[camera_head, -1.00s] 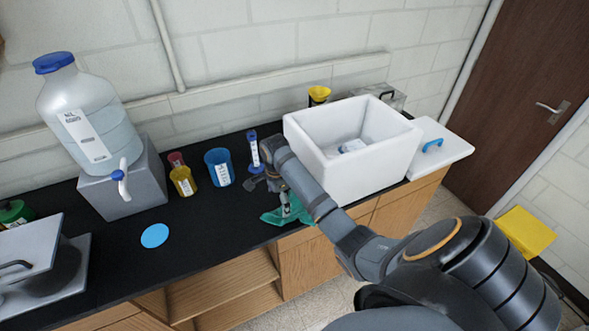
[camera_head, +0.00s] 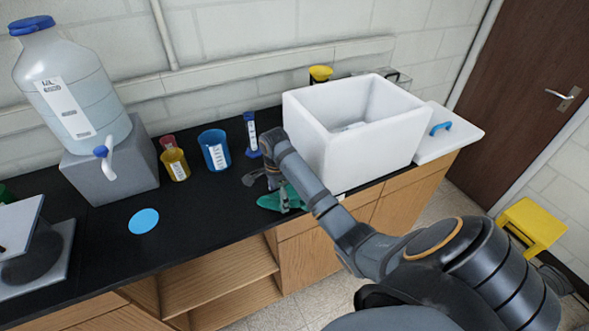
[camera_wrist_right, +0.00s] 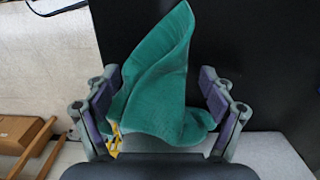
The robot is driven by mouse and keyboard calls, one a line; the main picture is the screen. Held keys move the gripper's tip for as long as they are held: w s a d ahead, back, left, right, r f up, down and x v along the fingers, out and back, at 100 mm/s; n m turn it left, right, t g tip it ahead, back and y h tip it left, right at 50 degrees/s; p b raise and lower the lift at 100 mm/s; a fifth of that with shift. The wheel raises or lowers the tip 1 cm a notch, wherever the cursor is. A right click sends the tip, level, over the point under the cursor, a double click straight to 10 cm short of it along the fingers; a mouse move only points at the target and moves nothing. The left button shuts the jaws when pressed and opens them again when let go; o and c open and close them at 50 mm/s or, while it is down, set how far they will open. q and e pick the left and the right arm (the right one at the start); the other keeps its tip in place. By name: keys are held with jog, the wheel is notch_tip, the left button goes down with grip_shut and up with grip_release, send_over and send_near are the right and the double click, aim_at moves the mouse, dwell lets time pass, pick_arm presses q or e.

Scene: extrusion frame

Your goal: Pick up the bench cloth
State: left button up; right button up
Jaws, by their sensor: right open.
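The bench cloth (camera_head: 271,201) is a crumpled green cloth at the front edge of the black bench, left of the white tub. My right gripper (camera_head: 268,188) is over it, and the arm hides part of it. In the right wrist view the cloth (camera_wrist_right: 158,80) rises in a folded peak between the two spread fingers of the right gripper (camera_wrist_right: 160,88). The fingers stand on either side of it, open; whether they touch it is hard to tell. My left gripper is not in view.
A white tub (camera_head: 350,150) stands right of my right arm. A blue cup (camera_head: 214,150), a yellow cup (camera_head: 175,165) and a blue-based cylinder (camera_head: 252,135) stand behind the gripper. A blue disc (camera_head: 143,221) lies left on clear bench. A large bottle (camera_head: 75,95) stands on a grey block.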

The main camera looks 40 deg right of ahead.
jog(key=shift+s, duration=0.1)
jog(key=c, duration=1.2)
grip_shut()
jog(key=shift+f, duration=0.1)
